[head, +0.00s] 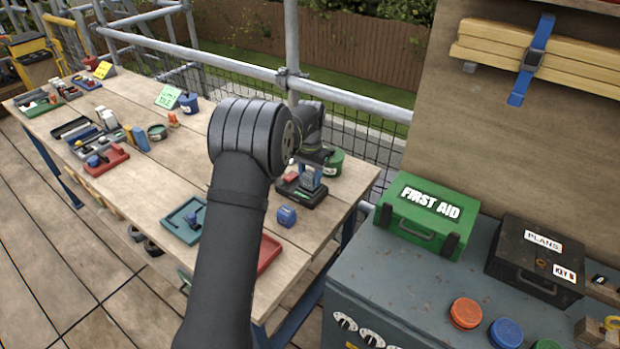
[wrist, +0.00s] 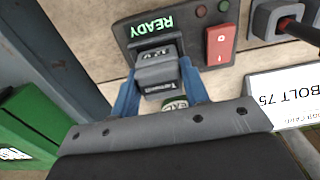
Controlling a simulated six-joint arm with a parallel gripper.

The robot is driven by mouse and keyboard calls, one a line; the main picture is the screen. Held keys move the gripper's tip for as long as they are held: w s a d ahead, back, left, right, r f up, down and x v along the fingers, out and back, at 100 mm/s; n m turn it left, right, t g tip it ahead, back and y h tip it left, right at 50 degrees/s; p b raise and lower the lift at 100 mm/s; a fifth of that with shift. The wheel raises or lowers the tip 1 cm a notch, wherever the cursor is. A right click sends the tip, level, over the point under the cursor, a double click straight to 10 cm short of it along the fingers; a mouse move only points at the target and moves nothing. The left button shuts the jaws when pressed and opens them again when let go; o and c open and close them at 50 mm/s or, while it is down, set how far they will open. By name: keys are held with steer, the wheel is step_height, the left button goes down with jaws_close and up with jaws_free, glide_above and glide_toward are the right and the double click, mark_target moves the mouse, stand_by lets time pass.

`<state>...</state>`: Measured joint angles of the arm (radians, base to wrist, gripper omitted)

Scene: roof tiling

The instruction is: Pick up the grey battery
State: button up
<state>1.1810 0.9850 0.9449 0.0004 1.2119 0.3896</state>
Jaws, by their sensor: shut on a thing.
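The grey battery (wrist: 157,72) shows in the wrist view between the two blue fingers of my gripper (wrist: 156,88), which is shut on it. It is at the black charger (wrist: 137,37), which is marked READY and has a red switch block beside the battery. I cannot tell whether the battery is seated in the charger or just above it. In the head view my gripper (head: 311,176) points down over the same charger (head: 296,194) near the bench's right end; the battery is not clear there.
A blue battery (head: 286,215) stands on the wooden bench in front of the charger. A green round tin (head: 333,163) is close behind my gripper. Trays of parts lie further left. A green first aid box (head: 427,215) stands on the grey cabinet to the right.

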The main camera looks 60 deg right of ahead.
mark_target(313, 174)
steer(key=r, duration=0.2)
steer(key=s+r, duration=0.1)
steer(key=r, duration=0.1)
steer(key=s+a+r, duration=0.1)
steer(key=s+r, duration=0.5)
steer(key=s, duration=0.4)
steer(key=w+a+f+n, duration=0.1)
steer(key=w+a+n, duration=0.35)
steer(key=a, duration=0.75)
steer(key=w+a+f+n, duration=0.1)
steer(key=w+a+n, duration=0.3)
steer(key=a, duration=0.8)
steer(key=shift+n, duration=0.25)
steer(key=w+a+f, duration=0.1)
steer(key=w+f, duration=0.1)
steer(key=w, duration=0.1)
steer(key=w+a+f, duration=0.1)
steer(key=w+f, duration=0.1)
steer(key=w, duration=0.2)
steer(key=w+a+f, duration=0.1)
steer(key=w+f, duration=0.2)
steer(key=shift+w, duration=0.25)
steer(key=shift+f, duration=1.95)
